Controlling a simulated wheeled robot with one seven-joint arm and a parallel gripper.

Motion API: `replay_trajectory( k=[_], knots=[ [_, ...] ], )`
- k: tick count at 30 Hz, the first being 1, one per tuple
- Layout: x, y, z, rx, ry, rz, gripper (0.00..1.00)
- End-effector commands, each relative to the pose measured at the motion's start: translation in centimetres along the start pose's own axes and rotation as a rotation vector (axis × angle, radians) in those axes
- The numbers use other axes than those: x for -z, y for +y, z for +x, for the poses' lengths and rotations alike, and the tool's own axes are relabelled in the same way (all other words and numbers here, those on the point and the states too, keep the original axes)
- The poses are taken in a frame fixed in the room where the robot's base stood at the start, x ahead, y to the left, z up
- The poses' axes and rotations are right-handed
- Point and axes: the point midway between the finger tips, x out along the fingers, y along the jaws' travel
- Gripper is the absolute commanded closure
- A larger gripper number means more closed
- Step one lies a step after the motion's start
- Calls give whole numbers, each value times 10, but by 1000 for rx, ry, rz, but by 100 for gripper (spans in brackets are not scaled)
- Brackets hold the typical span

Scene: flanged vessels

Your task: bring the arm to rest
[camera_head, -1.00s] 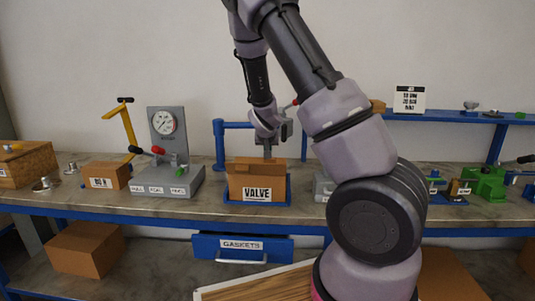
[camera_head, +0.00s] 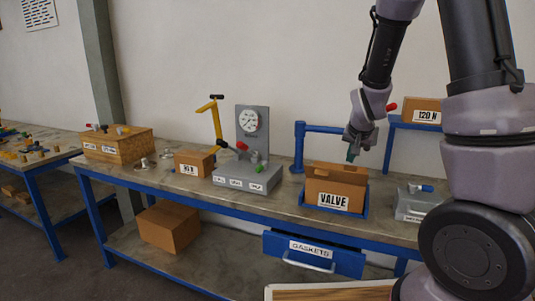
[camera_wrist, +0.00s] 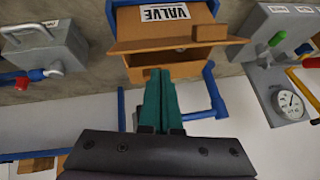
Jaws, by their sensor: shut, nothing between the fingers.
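My gripper (camera_head: 351,154) is in the air above the right part of the open cardboard box labelled VALVE (camera_head: 335,187). Its green fingers (camera_wrist: 159,98) are together and hold nothing in the wrist view. The box also shows in the wrist view (camera_wrist: 150,42), upside down, with a flap out. The box sits in a blue tray (camera_head: 308,207) on the workbench (camera_head: 230,205). My arm reaches in from the right side of the head view. The inside of the box is mostly hidden.
A grey gauge stand (camera_head: 250,145) and a yellow post (camera_head: 216,120) stand left of the box. A blue post (camera_head: 298,147) with a crossbar stands behind it. A grey case (camera_head: 413,204) is at right. The GASKETS drawer (camera_head: 320,255) stands out below the bench edge.

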Motion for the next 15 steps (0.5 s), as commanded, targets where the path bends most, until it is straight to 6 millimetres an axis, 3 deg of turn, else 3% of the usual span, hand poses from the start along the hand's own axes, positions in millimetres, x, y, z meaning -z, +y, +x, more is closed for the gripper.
replay_trajectory(
  k=[1, 8, 15],
  knots=[
    [4, -1, -22, 33, -16, 26, 100],
    [2, -2, -119, 154, -95, 54, 100],
    [-18, 12, -225, 237, -111, 14, 100]
  ],
)
